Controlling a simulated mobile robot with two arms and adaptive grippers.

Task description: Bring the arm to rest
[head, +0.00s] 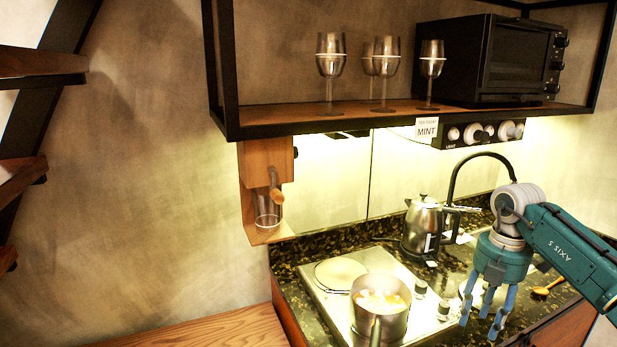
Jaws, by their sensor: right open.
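My right arm (570,246) comes in from the right edge, bent downward over the counter. My right gripper (487,312) points down with its blue fingers spread and nothing between them. It is to the right of a metal pot (393,321) and in front of a steel kettle (424,226). How high the fingers are above the counter is hard to tell. My left gripper is not in the picture.
The pot stands on a hob (318,289) on the dark counter (388,254). A wooden spoon (547,287) lies at the right. A shelf (290,118) above holds several glasses (331,62) and a black oven (492,60). A wooden surface (215,332) at lower left is bare.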

